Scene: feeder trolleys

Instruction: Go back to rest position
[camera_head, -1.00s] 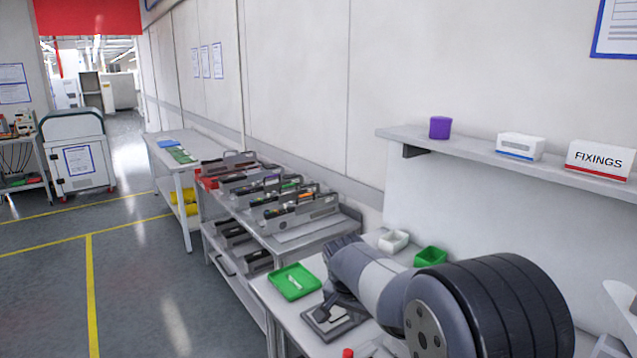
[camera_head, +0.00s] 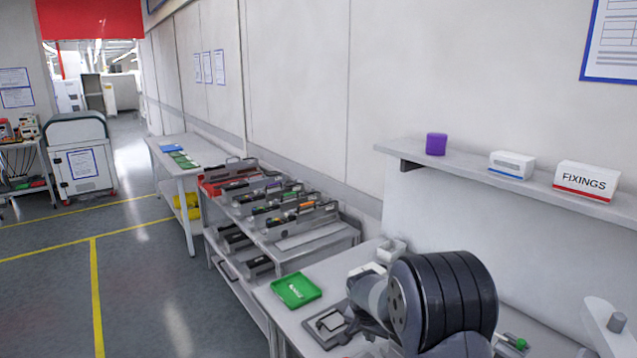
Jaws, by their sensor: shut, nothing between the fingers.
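My arm reaches in from the lower right, with a large black ribbed joint nearest the camera. My gripper (camera_head: 350,322) shows only in part, small and dark, beside a grey square plate (camera_head: 322,326) on the near bench. The joint hides much of it. It is shut and I see nothing held in it. I cannot tell if it touches the plate.
The near bench (camera_head: 282,318) holds a green tray (camera_head: 296,290) and a pale bin (camera_head: 391,250). A trolley (camera_head: 290,250) with several feeders stands beyond it. A wall shelf (camera_head: 470,166) runs along the right. The floor (camera_head: 160,300) on the left is clear.

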